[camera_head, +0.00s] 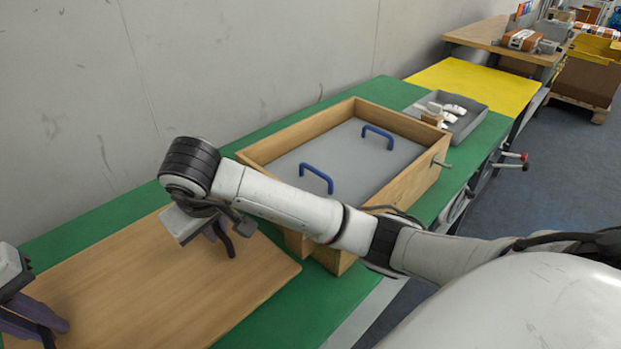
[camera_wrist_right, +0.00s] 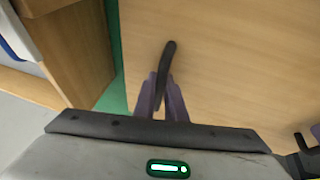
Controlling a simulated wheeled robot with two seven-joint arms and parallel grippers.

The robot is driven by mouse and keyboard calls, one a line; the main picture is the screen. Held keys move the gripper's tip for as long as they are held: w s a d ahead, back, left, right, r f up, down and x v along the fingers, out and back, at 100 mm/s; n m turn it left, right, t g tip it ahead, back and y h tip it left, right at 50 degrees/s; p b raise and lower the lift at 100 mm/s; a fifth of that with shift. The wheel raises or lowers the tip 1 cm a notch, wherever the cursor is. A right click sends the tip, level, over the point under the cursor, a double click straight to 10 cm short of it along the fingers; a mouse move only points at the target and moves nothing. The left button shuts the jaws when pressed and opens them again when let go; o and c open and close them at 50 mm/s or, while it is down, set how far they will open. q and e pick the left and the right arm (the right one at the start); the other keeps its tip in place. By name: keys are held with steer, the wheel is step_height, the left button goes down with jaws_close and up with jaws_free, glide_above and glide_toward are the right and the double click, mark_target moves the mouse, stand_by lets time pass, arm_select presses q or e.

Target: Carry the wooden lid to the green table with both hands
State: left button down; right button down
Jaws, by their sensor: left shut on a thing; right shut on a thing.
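The wooden lid (camera_head: 165,285) is a flat, light brown board at the lower left of the head view, lying on or just above the green table (camera_head: 95,220). I cannot tell if it touches. My right gripper (camera_head: 225,238) is over the lid's right part. In the right wrist view its purple fingers (camera_wrist_right: 163,100) are shut on a dark handle (camera_wrist_right: 167,60) of the lid. My left gripper (camera_head: 48,325) is at the lower left, partly cut off by the frame, and is shut on the lid's other handle, mostly hidden.
An open wooden box (camera_head: 262,150) with a grey panel (camera_head: 345,158) and two blue handles stands right of the lid, close to its edge. A grey tray (camera_head: 470,122) with white items stands behind it. A yellow surface (camera_head: 465,85) lies further back. A grey wall (camera_head: 200,60) borders the table.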

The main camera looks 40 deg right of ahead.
mark_target(58, 339)
arm_select(q)
steer(key=shift+s+r, duration=0.1)
steer(key=shift+r, duration=0.05)
arm_select(e)
steer(key=shift+s+r, duration=0.1)
steer(key=shift+r, duration=0.05)
arm_select(q)
steer(key=shift+f, duration=0.25)
arm_select(e)
steer(key=shift+f, duration=0.25)
